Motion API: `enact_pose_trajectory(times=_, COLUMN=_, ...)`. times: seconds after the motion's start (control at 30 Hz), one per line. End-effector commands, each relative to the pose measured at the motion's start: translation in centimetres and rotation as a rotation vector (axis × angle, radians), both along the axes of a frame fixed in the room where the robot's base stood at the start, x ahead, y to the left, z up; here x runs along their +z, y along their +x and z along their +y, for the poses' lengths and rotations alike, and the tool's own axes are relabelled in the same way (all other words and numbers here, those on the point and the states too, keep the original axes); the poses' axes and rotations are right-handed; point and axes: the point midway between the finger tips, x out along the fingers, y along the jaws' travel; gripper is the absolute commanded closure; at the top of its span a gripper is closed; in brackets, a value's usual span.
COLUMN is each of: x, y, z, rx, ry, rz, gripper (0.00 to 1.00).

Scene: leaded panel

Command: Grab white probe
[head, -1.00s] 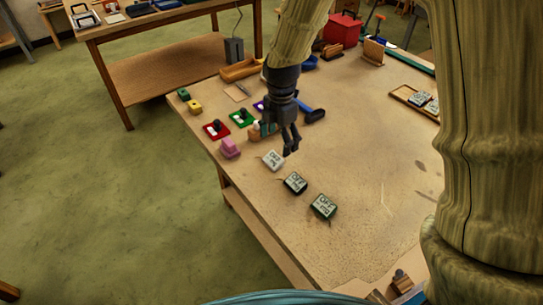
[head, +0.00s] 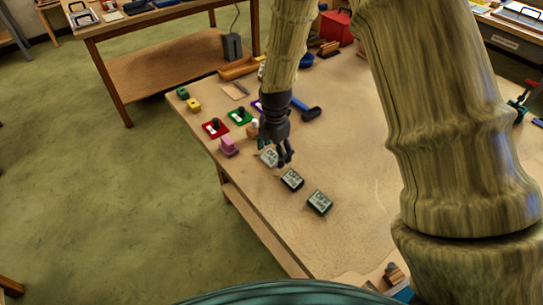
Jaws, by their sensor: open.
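Nothing in view is plainly a probe. A small white block (head: 268,157) with dark lettering lies on the workbench (head: 345,235), partly hidden behind my gripper. My gripper (head: 284,161) is open, fingers pointing down, at the right side of this block. I cannot tell whether the fingers touch it. Two similar blocks with dark sides and pale lettered faces lie in a row toward the front right: a middle one (head: 291,180) and a nearer one (head: 319,202).
Left of my gripper are a pink block (head: 228,147), a red tray (head: 215,129) and a green tray (head: 240,117). A blue-handled hammer (head: 307,109) lies behind. The bench's left edge is close; its middle right is clear.

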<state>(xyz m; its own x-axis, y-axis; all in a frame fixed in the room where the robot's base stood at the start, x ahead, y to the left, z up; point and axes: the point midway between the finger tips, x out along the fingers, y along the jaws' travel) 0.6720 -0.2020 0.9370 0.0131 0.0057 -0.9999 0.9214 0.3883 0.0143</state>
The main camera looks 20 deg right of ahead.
Motion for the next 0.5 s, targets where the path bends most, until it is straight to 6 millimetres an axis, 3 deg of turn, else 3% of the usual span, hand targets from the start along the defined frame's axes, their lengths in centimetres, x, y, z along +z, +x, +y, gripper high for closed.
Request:
enact_pose_trajectory(times=0.37, x=-0.71, y=-0.02, z=-0.02, rx=0.000, ry=0.000, rz=0.000, gripper=0.22)
enact_pose_trajectory(times=0.4, x=-0.70, y=-0.02, z=-0.02, rx=0.000, ry=0.000, rz=0.000, gripper=0.23)
enact_pose_trajectory(times=0.5, x=-0.69, y=-0.02, z=-0.02, rx=0.000, ry=0.000, rz=0.000, gripper=0.42)
